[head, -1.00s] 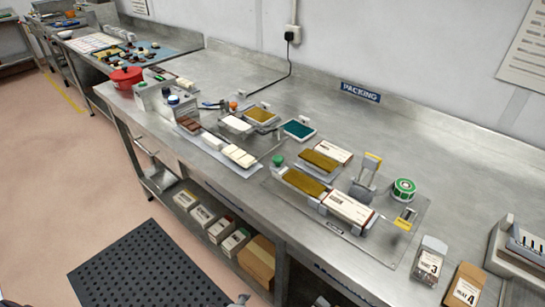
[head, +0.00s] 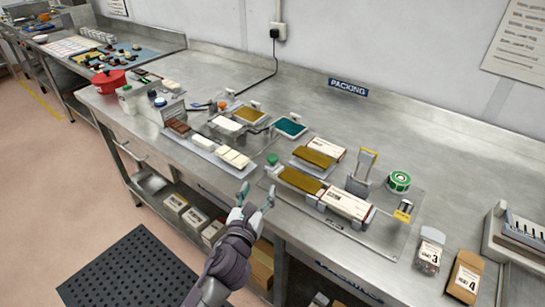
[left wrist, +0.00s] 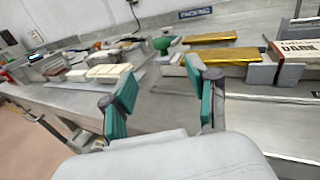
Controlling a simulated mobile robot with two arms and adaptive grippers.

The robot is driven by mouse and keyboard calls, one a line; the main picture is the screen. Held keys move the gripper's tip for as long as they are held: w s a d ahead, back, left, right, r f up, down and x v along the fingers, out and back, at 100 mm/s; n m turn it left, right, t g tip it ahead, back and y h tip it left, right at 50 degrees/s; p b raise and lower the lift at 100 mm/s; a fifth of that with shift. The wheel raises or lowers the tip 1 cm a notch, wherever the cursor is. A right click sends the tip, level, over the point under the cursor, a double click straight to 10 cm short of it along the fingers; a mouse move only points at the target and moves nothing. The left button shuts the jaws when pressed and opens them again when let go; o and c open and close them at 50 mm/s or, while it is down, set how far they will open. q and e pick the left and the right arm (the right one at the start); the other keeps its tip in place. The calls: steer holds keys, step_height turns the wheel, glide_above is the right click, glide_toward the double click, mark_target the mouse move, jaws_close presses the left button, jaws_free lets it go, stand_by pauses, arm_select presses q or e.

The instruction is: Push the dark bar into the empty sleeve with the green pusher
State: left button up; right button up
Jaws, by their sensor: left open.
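The green pusher (head: 272,159) is a green knob at the left end of the packing fixture; it also shows in the left wrist view (left wrist: 162,43). The gold-wrapped bar (head: 299,180) lies in the fixture's channel, between the pusher and the white sleeve. The sleeve (head: 346,204) lies to the bar's right, and its side reads DARK in the left wrist view (left wrist: 300,47). Whether the sleeve is empty is hidden. My left gripper (head: 256,194) is open and empty, in front of the fixture's left end, apart from the pusher. My right gripper is not in view.
A second gold bar (head: 314,158) and white sleeve (head: 327,147) lie behind the channel. A grey upright stand (head: 360,172) and a green roll (head: 399,181) are to the right. A tray of pale bars (head: 233,157) is left.

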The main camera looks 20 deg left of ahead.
mark_target(272, 160)
arm_select(q)
steer(key=shift+w+d+r+m, duration=0.1)
steer(key=shift+w+r+m, duration=0.1)
steer(key=shift+w+m, duration=0.1)
steer(key=shift+w, duration=0.3)
steer(key=w, duration=1.3)
steer(key=shift+a+p, duration=0.25)
steer(key=shift+p, duration=0.15)
steer(key=shift+s, duration=0.1)
jaws_close()
